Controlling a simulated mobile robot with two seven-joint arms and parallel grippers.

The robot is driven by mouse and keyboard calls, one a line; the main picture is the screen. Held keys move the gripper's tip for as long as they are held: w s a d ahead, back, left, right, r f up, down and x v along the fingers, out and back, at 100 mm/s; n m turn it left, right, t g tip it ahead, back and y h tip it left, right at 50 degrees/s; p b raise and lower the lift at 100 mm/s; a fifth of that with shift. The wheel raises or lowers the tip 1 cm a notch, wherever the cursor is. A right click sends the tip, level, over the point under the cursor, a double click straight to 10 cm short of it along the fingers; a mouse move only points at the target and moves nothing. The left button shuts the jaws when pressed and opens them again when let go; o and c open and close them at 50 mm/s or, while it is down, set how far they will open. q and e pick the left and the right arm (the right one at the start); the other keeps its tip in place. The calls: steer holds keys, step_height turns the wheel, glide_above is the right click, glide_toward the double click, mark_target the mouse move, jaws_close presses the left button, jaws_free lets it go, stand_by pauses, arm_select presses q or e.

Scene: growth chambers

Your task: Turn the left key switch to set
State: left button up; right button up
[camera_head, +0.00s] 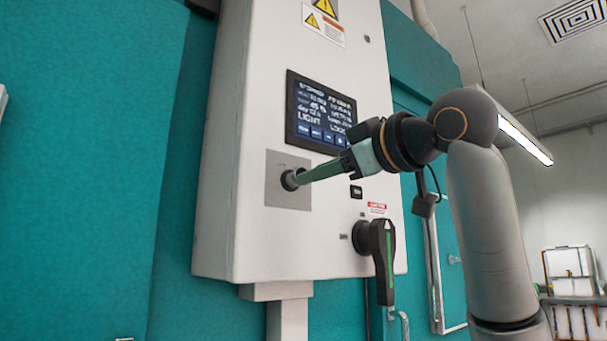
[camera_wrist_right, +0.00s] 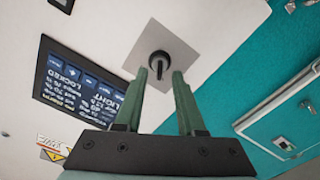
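The key switch (camera_head: 289,180) is a round black switch on a square grey plate (camera_head: 273,196) on the white control box. In the right wrist view the key switch (camera_wrist_right: 160,62) shows a dark key bar lying along the finger direction. My right gripper (camera_head: 298,179) reaches the switch from the right, its green fingers hiding part of it. In the wrist view the right gripper (camera_wrist_right: 161,75) is open, one fingertip on each side of the key with visible gaps. Contact cannot be told. The plate's markings are too small to read. My left gripper is not in view.
The white control box (camera_head: 240,120) carries a lit display (camera_head: 320,108) just above the switch. A black rotary handle (camera_head: 380,250) with a green stripe sits below right, near a small black socket (camera_head: 356,191). Teal walls (camera_head: 90,150) flank the box.

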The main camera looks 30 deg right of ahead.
steer(key=shift+w+a, duration=0.15)
steer(key=shift+w, duration=1.9)
steer(key=shift+c, duration=0.3)
jaws_close()
